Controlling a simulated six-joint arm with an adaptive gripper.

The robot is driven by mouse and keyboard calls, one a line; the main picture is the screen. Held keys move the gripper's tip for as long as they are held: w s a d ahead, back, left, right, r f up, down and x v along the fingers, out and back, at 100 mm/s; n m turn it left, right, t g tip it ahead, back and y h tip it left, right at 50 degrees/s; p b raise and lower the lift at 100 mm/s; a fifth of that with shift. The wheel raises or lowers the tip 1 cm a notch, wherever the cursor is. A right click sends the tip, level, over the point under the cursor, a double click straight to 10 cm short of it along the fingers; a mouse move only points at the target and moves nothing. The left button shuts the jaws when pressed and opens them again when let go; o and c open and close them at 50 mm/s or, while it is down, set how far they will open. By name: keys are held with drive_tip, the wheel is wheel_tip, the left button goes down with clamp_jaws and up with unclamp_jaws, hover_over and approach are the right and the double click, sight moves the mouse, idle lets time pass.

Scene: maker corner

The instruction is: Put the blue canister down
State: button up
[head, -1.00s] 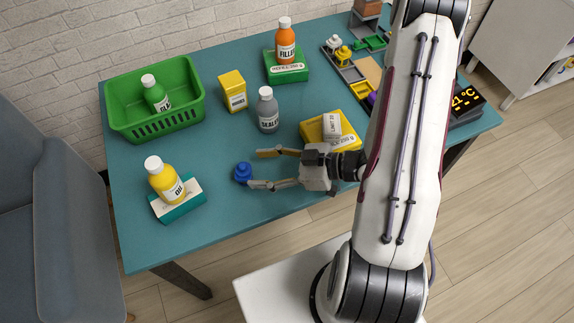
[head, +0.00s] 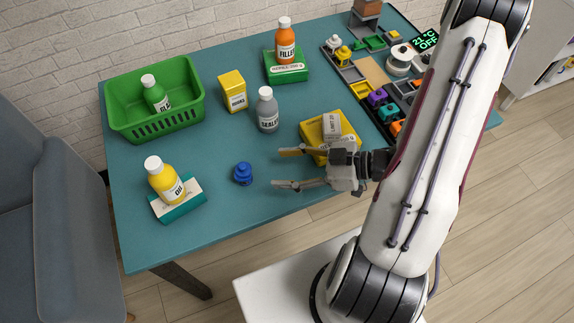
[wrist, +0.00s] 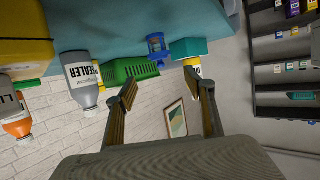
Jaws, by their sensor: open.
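The blue canister (head: 243,174) stands on the teal table, apart from other things, between the oil bottle's box and my gripper. It also shows in the wrist view (wrist: 157,45), beyond the fingertips. My gripper (head: 276,168) is open and empty, to the right of the canister, with a clear gap between its fingertips and the canister. In the wrist view both fingers (wrist: 168,88) are spread with nothing between them.
A grey sealer bottle (head: 268,112) stands behind my gripper. A yellow bin (head: 312,132) with a white box is close by it. A yellow oil bottle (head: 166,182) stands on a teal-and-white box (head: 180,205) at left. A green basket (head: 190,112) holds a green bottle. The front table area is clear.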

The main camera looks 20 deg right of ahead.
drive_tip(key=shift+w, duration=0.1)
idle(0.5)
